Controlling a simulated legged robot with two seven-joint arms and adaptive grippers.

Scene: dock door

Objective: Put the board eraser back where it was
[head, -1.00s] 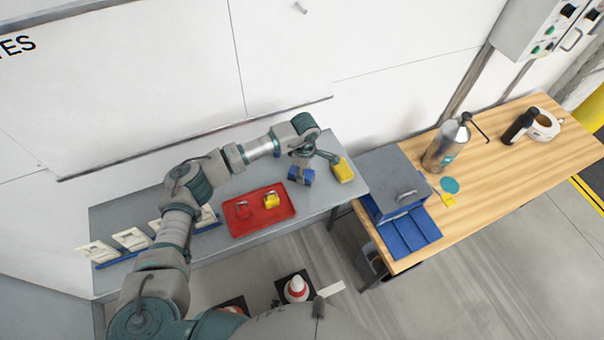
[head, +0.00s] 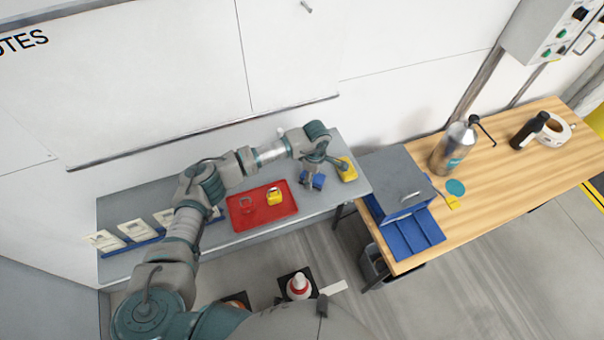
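A blue block that looks like the board eraser (head: 318,182) is at the right part of the grey shelf table (head: 330,205), just left of a yellow item. My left gripper (head: 311,176) points down at it, with its fingers over the middle of the block and blue showing on both sides. The gripper looks shut on it; the fingertips are too small to see clearly. Whether the block touches the table is unclear. The whiteboard (head: 150,70) is on the wall behind, with a ledge (head: 200,132) along its lower edge. My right gripper is not in view.
A red tray (head: 240,222) holding a yellow padlock (head: 274,197) lies left of the gripper. The yellow item (head: 347,170) is close on its right. A grey-blue box (head: 400,185) stands on the wooden bench (head: 490,185). White cards (head: 135,230) stand at the table's left.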

